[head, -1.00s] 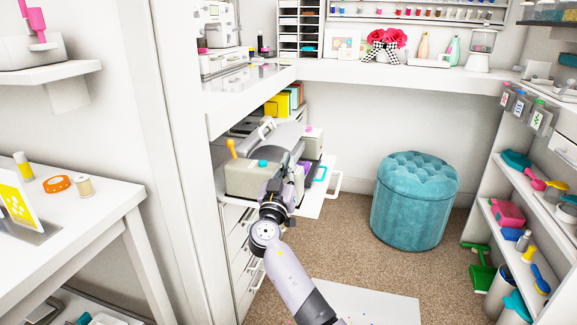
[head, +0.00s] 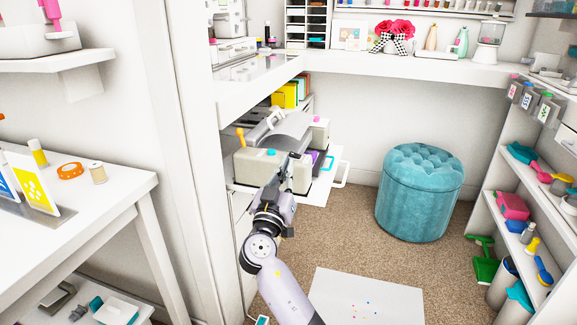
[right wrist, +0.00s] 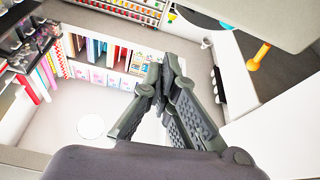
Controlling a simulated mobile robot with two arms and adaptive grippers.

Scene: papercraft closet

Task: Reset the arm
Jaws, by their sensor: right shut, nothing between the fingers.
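My right arm comes up from the bottom middle of the head view. Its gripper (head: 285,185) is in front of the grey-beige machine (head: 255,170), which stands on a pull-out shelf under the counter. In the right wrist view the gripper (right wrist: 163,75) is shut, its dark fingertips together with nothing between them. The machine's orange-yellow knob (right wrist: 260,52) shows at the upper right there. In the head view I cannot tell whether the gripper touches the machine. My left arm is not in view.
A teal tufted stool (head: 420,190) stands on the carpet to the right. A white side table (head: 70,225) with tape and spools is at the left. Shelves (head: 525,225) with colourful tools line the right side. Open carpet lies between the machine and the stool.

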